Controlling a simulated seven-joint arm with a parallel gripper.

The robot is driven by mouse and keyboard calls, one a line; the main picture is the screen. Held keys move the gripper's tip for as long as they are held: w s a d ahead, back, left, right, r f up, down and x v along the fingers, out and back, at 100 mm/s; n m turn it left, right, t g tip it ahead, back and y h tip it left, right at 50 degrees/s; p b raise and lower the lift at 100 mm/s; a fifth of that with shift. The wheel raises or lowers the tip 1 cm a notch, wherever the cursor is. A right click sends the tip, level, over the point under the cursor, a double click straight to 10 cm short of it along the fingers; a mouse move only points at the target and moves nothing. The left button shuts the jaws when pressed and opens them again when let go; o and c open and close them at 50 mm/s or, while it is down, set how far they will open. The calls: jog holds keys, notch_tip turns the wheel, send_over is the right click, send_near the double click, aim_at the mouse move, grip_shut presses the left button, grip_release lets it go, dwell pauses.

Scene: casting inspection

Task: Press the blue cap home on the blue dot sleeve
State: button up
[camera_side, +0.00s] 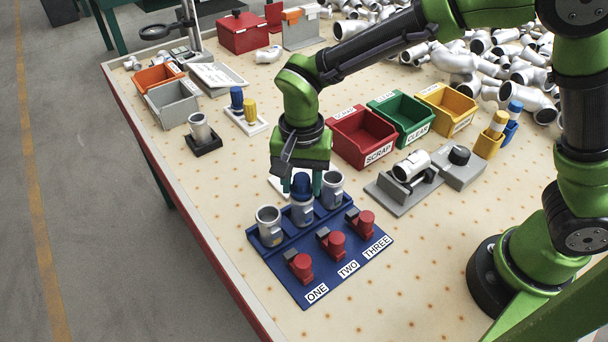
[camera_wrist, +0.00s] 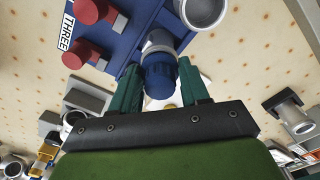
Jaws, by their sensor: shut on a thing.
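The blue cap (camera_side: 301,188) is between the two teal fingers of my gripper (camera_side: 301,184), which is shut on it. The cap is upright, in line with the mouth of the middle grey sleeve (camera_side: 302,213), at station TWO of the blue fixture (camera_side: 340,262). It appears to meet the sleeve's rim; how deep it sits I cannot tell. In the wrist view the ribbed blue cap (camera_wrist: 160,82) lies between the fingertips (camera_wrist: 161,88), with the sleeve (camera_wrist: 160,40) directly beyond it. The sleeve's dot is too small to make out surely.
Open sleeves stand close on both sides, at the left (camera_side: 268,226) and the right (camera_side: 332,190). Red clamps (camera_side: 336,241) line the fixture's front. Red (camera_side: 362,136), green and yellow bins stand behind right. A white tray (camera_side: 262,125) holds blue and yellow caps.

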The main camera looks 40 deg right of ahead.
jog(key=shift+f, duration=0.3)
jog(key=o, duration=1.1)
notch_tip(320, 180, up, 17)
jog(key=s+d+n+t+y, duration=0.1)
jog(key=s+d+n+t, duration=0.1)
jog(key=s+d, duration=0.4)
jog(key=s+d+f+n+t+y, duration=0.1)
jog(key=s+d+n+t, duration=0.2)
jog(key=d, duration=0.9)
jog(key=s+t, duration=0.2)
jog(key=s, duration=0.1)
jog(key=shift+d, duration=0.15)
